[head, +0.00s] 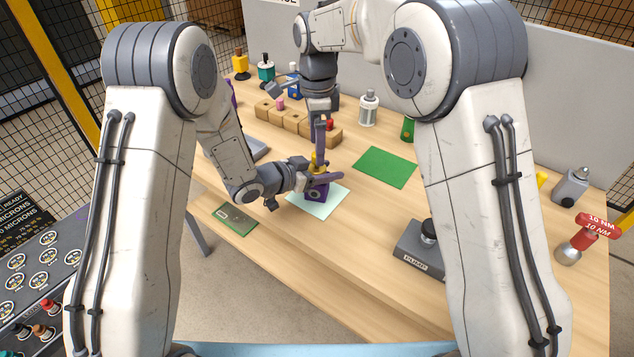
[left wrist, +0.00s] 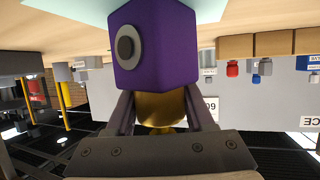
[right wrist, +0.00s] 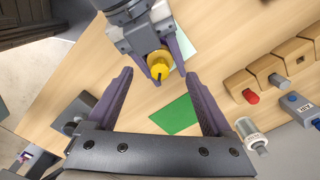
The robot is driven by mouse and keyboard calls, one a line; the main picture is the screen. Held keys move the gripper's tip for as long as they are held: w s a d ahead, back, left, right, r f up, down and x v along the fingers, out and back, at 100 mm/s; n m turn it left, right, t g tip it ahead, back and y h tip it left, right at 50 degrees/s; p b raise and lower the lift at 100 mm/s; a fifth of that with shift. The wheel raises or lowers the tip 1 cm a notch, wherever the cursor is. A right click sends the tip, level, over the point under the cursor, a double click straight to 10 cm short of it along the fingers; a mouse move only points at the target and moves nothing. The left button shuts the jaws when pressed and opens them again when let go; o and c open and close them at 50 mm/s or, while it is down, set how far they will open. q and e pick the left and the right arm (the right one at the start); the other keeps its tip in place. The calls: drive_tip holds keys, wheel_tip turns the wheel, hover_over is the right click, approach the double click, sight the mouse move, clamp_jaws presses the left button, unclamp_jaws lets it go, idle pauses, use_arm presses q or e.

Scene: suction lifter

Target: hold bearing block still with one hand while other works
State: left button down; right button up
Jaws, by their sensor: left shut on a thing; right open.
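The bearing block is a purple block (head: 316,194) with a round dark bore in a grey ring. It appears to stand on the pale mat (head: 330,207), and its face fills the left wrist view (left wrist: 155,50). A yellow part (left wrist: 160,109) sits at its top and shows in the right wrist view (right wrist: 159,65). My left gripper (head: 319,179) comes from the left and is shut at the block's upper end, beside the yellow part; the exact contact is partly hidden. My right gripper (head: 320,150) points down, open and empty, above the yellow part.
A green mat (head: 385,167) lies to the right. Wooden blocks (head: 290,122) stand behind. A grey pump box (head: 422,250) is at the front right, with a red-handled tool (head: 590,235) further right. A small green board (head: 234,218) lies at the front left edge.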

drive_tip(key=shift+f, duration=1.65)
clamp_jaws()
drive_tip(key=m, duration=0.5)
drive_tip(key=shift+m, duration=0.4)
drive_tip(key=m, duration=0.6)
